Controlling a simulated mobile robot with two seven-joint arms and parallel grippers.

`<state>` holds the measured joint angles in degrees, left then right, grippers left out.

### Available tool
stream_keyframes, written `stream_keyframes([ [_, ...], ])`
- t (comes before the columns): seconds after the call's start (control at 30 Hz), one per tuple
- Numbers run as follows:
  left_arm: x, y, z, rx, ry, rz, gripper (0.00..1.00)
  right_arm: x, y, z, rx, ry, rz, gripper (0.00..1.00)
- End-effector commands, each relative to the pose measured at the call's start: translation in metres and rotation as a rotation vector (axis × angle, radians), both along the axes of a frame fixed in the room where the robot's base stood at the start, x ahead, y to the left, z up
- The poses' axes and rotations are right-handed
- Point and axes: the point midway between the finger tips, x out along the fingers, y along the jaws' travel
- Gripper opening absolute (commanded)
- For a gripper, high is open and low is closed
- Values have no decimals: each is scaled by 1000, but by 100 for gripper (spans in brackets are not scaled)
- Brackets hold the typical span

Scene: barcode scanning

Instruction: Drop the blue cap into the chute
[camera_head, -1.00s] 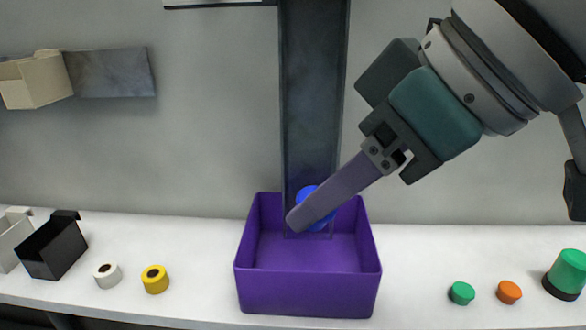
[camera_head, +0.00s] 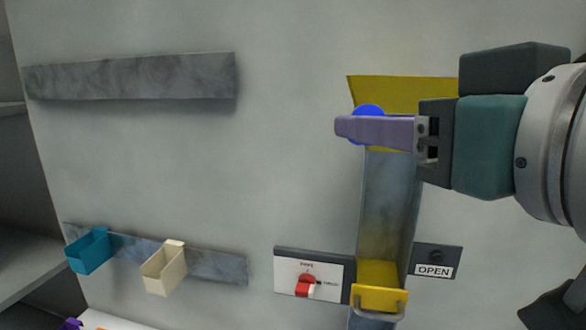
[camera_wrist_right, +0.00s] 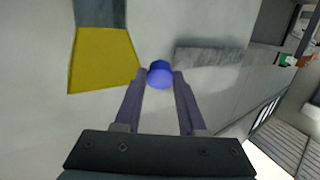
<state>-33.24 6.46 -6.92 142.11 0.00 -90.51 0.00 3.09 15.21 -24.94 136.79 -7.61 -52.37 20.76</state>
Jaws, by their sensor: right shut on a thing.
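My right gripper (camera_head: 345,127) is shut on the blue cap (camera_head: 368,110), which shows above and below the finger in the head view. In the right wrist view the blue cap (camera_wrist_right: 160,75) sits between the two purple fingertips. The chute (camera_head: 390,195) is a grey upright channel on the wall with a yellow flared mouth (camera_head: 400,92) on top. In the head view the cap overlaps the mouth's left part. In the wrist view the yellow mouth (camera_wrist_right: 103,60) is left of the cap, apart from it. My left gripper is not in view.
A yellow gate with a handle (camera_head: 380,297) sits low on the chute. A panel with a red switch (camera_head: 305,287) is left of it, an OPEN sign (camera_head: 435,268) right. Teal (camera_head: 88,252) and cream (camera_head: 164,270) bins hang on a lower rail. The upper rail (camera_head: 130,76) is empty.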

Motion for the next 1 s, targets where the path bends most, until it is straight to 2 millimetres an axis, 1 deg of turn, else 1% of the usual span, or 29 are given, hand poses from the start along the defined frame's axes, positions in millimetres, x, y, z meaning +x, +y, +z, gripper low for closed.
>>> stream_keyframes([
  [0.03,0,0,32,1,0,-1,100,-3,-7,37,11,-23,-27,0],
  [0.1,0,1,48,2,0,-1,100,-5,-17,59,18,-55,-61,0],
  [0.2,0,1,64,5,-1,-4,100,-9,-27,83,25,-92,-99,0],
  [0.23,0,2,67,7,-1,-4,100,-10,-30,88,26,-101,-107,0],
  [0.3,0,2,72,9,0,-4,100,-12,-35,96,28,-115,-122,0],
  [0.37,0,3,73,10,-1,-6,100,-13,-37,99,29,-123,-132,0],
  [0.47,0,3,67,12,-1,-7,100,-11,-40,99,31,-132,-139,0],
  [0.57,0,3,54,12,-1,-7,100,-6,-41,95,32,-135,-140,0],
  [0.87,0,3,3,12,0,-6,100,12,-46,89,28,-139,-138,0],
  [1.0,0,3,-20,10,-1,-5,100,26,-50,87,29,-136,-140,0],
])
